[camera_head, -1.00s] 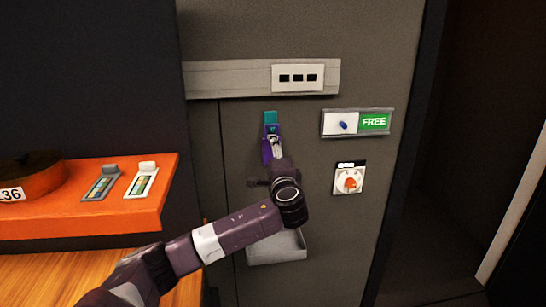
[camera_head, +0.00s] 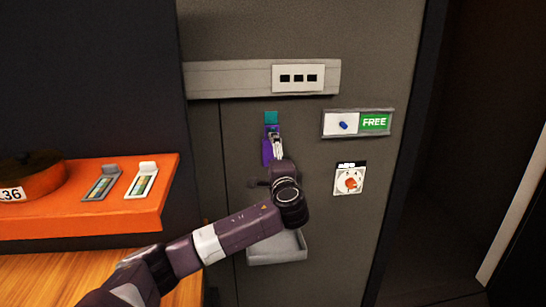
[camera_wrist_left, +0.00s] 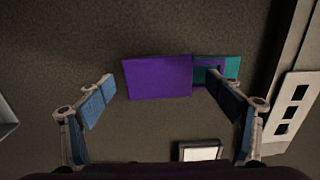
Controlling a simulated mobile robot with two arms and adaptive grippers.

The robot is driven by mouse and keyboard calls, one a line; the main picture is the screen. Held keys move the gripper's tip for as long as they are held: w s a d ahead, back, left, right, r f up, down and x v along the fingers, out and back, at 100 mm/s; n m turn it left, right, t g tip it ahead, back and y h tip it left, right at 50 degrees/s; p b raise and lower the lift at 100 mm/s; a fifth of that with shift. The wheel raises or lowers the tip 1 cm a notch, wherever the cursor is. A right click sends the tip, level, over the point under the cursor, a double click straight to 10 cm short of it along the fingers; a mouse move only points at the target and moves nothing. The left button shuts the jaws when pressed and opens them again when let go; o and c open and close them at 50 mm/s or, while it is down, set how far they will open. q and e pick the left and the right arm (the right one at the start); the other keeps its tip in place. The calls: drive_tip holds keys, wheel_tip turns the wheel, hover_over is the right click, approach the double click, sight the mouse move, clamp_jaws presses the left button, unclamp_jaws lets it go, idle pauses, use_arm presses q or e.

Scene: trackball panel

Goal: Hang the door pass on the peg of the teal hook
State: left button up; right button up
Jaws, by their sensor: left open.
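The purple door pass (camera_head: 267,153) lies flat near the panel, just below the teal hook (camera_head: 271,117). In the left wrist view the pass (camera_wrist_left: 157,77) has a slotted end that overlaps the teal hook (camera_wrist_left: 232,66), with teal showing through the slot. A finger partly covers this spot, so I cannot see the peg clearly. My left gripper (camera_head: 276,146) is in front of the pass. In the left wrist view its jaws (camera_wrist_left: 162,80) are spread wide, with the pass between and beyond them. My right gripper is not in view.
A grey tray (camera_head: 278,248) is mounted below my left wrist. A socket strip (camera_head: 228,80) runs above the hook. A FREE sign (camera_head: 357,122) and an orange-knobbed dial (camera_head: 349,180) sit to the right. An orange shelf (camera_head: 80,214) juts out at left.

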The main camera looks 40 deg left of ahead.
use_arm(q)
drive_tip(key=shift+d, duration=0.1)
drive_tip(key=v, duration=1.2)
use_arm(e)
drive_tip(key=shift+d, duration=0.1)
